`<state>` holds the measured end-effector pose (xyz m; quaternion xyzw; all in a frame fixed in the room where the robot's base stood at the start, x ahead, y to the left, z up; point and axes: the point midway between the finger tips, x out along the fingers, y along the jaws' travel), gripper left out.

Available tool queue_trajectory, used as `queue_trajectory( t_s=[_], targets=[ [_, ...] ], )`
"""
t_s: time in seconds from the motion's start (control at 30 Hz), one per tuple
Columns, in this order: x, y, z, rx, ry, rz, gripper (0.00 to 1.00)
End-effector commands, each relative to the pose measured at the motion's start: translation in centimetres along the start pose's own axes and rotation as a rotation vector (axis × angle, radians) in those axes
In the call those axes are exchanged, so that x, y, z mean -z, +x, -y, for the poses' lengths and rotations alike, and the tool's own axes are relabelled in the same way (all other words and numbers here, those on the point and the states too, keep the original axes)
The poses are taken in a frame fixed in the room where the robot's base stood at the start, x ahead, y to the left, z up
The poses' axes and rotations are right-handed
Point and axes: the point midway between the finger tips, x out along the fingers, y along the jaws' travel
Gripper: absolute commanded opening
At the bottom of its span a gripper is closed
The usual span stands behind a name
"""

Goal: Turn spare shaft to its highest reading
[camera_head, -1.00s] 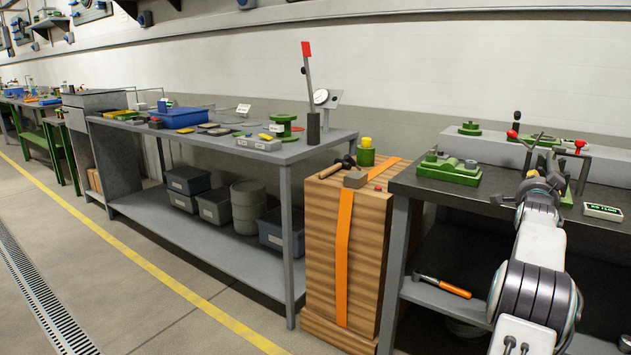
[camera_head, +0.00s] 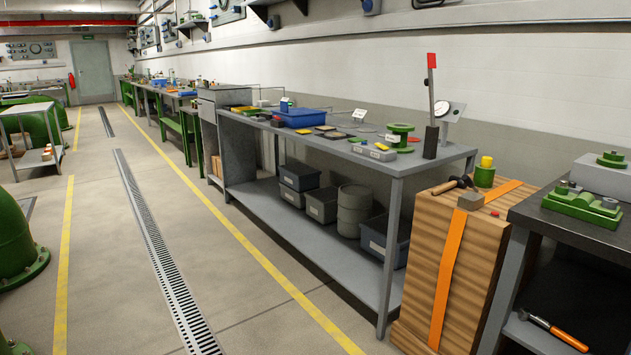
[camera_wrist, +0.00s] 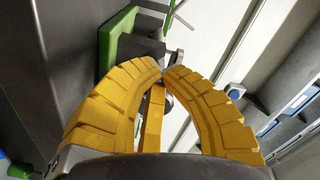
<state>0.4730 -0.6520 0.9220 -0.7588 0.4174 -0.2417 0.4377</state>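Just beyond the tips are a green fixture (camera_wrist: 117,42) and small grey parts, partly hidden by the fingers. No part is clearly identifiable as the spare shaft. In the head view my arm and gripper are out of frame. A white dial gauge (camera_head: 441,108) stands on the grey bench (camera_head: 345,155) beside an upright bar with a red top (camera_head: 432,61). Its reading is too small to tell.
A green fixture (camera_head: 582,203) sits on the dark bench (camera_head: 545,227) at right. A wooden crate (camera_head: 470,255) with an orange strap stands between the benches. A hammer (camera_head: 553,330) lies on the lower shelf. The aisle floor at left is clear.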

Motion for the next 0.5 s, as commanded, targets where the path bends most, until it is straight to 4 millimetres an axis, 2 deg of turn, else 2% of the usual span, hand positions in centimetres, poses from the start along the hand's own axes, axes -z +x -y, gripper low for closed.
queue_trajectory(
  t_s=[0.5],
  targets=[
    [-0.79, -0.35, 0.23, 0.009, -0.001, 0.007, 0.0]
  ],
)
